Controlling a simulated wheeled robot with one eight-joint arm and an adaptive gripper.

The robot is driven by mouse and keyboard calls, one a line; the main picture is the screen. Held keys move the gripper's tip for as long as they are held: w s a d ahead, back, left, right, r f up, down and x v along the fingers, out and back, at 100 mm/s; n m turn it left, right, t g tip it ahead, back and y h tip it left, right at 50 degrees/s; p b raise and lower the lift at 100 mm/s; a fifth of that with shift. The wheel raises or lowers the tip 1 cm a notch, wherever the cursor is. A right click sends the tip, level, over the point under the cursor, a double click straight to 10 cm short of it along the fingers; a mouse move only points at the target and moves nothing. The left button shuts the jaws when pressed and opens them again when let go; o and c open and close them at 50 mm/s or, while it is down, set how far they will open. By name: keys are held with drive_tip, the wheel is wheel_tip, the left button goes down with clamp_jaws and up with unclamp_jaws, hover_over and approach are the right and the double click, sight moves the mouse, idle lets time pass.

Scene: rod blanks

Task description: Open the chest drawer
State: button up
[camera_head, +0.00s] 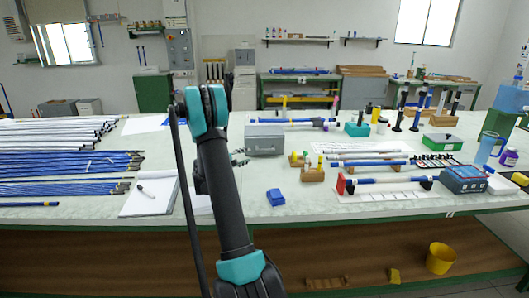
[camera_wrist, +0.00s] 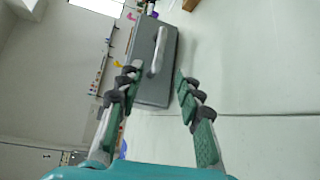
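The small grey chest (camera_head: 265,139) stands on the workbench, just right of my arm in the head view. In the wrist view the chest (camera_wrist: 148,80) lies ahead, turned sideways, with a pale bar handle (camera_wrist: 158,51) on its front. The drawer looks closed. My gripper (camera_wrist: 157,82) is open and empty, its two fingers spread on either side of the line to the chest's front. The handle is beyond the fingertips and apart from them. In the head view my gripper (camera_head: 238,157) is mostly hidden behind my arm.
Bundles of white rods (camera_head: 55,132) and blue rods (camera_head: 65,168) lie at left near an open notebook (camera_head: 152,194). A blue block (camera_head: 276,197) and wooden holders (camera_head: 312,175) stand in front of the chest and to its right. Bare benchtop lies around the chest's front.

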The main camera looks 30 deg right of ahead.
sight(264, 150)
drive_tip(key=x, duration=1.4)
clamp_jaws()
